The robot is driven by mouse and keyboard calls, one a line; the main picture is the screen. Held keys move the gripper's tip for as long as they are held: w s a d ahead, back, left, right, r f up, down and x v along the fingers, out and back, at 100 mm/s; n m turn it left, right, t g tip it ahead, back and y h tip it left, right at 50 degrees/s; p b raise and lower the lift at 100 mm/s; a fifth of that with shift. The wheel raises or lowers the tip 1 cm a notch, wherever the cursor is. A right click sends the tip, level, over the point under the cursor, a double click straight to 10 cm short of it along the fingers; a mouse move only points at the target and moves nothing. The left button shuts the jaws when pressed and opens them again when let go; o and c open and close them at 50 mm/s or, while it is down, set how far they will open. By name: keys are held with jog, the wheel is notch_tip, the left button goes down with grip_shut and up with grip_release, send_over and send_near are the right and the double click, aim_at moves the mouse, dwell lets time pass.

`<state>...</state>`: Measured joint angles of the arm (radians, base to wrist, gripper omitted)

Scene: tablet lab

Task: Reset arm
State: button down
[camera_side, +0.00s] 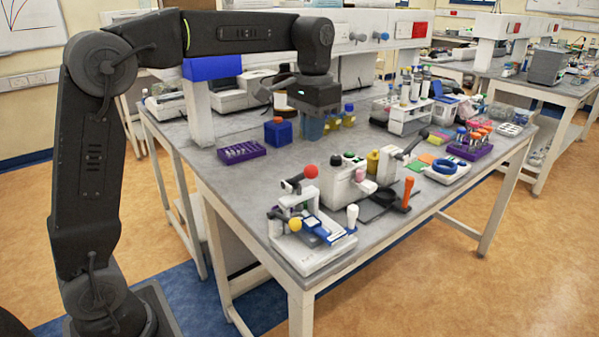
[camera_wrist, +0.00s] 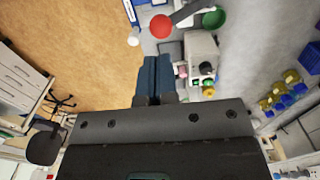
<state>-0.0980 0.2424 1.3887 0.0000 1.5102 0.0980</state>
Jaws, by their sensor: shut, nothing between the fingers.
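My gripper (camera_side: 313,135) hangs pointing down from my arm above the back middle of the grey lab bench (camera_side: 235,190). In the wrist view its two blue-grey fingers (camera_wrist: 156,62) lie side by side, closed with nothing between them. The white tablet press device (camera_side: 345,180) with a red ball-ended lever (camera_side: 310,171) stands on the bench in front of and below the gripper. In the wrist view the red ball (camera_wrist: 161,26) shows just beyond the fingertips. The fingers appear apart from everything on the bench, though their exact height is hard to tell.
A purple tube rack (camera_side: 242,152) is at left, a white bottle rack (camera_side: 409,115) at right. A balance-like device (camera_side: 310,240) and an orange-handled tool (camera_side: 405,192) are nearer the front. Bare bench lies at front left.

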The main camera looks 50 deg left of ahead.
jog(key=s+d+f+t, duration=0.2)
jog(key=s+f, duration=0.1)
jog(key=s, duration=0.8)
jog(key=s+d+f+t, duration=0.2)
jog(key=s+f+t, duration=0.1)
jog(key=s, duration=0.8)
jog(key=shift+s+f+t, duration=0.25)
jog(key=shift+f+t, duration=0.05)
jog(key=shift+f, duration=0.15)
